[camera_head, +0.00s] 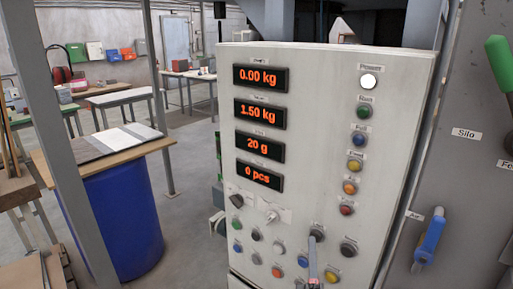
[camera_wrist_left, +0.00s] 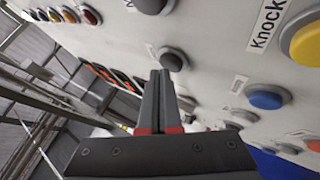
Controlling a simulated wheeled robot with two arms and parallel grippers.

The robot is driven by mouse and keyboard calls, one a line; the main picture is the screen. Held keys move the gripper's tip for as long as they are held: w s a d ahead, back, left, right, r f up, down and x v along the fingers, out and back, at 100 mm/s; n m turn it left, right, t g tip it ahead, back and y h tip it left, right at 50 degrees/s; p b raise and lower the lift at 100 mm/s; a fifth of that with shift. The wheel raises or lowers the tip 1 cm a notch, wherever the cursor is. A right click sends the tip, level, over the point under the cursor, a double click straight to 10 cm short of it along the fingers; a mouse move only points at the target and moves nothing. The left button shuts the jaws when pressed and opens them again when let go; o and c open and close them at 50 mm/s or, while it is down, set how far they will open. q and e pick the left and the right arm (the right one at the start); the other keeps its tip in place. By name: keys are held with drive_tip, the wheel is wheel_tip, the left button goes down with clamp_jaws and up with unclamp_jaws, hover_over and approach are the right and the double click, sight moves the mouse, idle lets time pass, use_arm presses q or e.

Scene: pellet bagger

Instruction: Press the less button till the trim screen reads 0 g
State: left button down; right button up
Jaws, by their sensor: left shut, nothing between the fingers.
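The trim screen (camera_head: 258,146), third of the stacked displays on the grey panel, reads 20 g; its small label is hard to read. My left gripper (camera_head: 313,261) is shut and empty, low in front of the panel among the buttons. In the left wrist view its closed fingertips (camera_wrist_left: 161,73) point at a dark round button (camera_wrist_left: 173,60); I cannot tell whether they touch it. A dark button (camera_head: 317,235) shows just above the gripper in the head view. The button labels there are too small to read, so I cannot confirm which is the less button. My right gripper is not in view.
Close around the fingers are a blue button (camera_head: 303,262), a yellow button (camera_head: 331,277) and another dark button (camera_head: 348,249). The other screens read 0.00 kg, 1.50 kg and 0 pcs. A blue handle (camera_head: 430,238) stands to the right; a blue drum (camera_head: 122,222) is left.

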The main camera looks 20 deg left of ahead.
use_arm(q)
drive_tip(key=shift+w, duration=0.25)
drive_tip(key=shift+s, duration=0.1)
idle(0.3)
drive_tip(key=shift+s+a+b, duration=0.15)
drive_tip(key=shift+s+b, duration=0.2)
drive_tip(key=shift+s, duration=0.3)
drive_tip(key=shift+s, duration=0.1)
drive_tip(key=s, duration=0.1)
drive_tip(key=s+a, duration=0.1)
drive_tip(key=s, duration=0.3)
drive_tip(key=shift+s+a, duration=0.25)
drive_tip(key=shift+a, duration=0.05)
